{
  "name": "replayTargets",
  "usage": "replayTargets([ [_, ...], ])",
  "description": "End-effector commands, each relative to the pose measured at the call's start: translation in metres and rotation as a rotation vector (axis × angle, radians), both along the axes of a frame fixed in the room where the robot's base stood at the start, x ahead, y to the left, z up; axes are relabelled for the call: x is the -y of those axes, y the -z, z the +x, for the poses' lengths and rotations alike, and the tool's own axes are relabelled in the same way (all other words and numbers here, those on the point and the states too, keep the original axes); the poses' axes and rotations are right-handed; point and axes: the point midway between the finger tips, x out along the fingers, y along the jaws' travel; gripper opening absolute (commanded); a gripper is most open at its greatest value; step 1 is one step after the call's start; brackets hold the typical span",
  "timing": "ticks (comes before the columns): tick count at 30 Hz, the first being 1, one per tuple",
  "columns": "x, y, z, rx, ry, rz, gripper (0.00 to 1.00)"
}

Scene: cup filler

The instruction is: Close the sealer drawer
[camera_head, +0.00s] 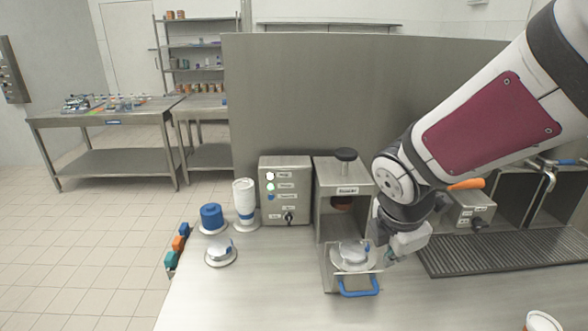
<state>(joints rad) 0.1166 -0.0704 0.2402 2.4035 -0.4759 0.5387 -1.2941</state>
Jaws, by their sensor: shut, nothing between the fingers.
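The sealer (340,182) is a grey metal frame with a black knob on top, standing on the counter at the centre. Its drawer (336,284) is pulled out toward the front, with a blue handle (358,287) at its front edge. A round metallic piece (352,254) sits in the drawer. My gripper (388,258) is shut and empty, pointing down at the drawer's right side, near its front right corner. I cannot tell whether it touches the drawer. My arm hides part of the sealer's right side.
A drip grate (500,255) and an orange-handled machine (467,208) are at right. The counter in front of the drawer is clear.

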Motion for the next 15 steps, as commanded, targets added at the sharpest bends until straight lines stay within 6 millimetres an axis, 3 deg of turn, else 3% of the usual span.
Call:
replayTargets([
  [9,-0.042,0.092,0.034,-0.206,-0.913,-0.170,0.00],
  [15,-0.064,0.124,0.038,-0.226,-1.237,-0.199,0.00],
])
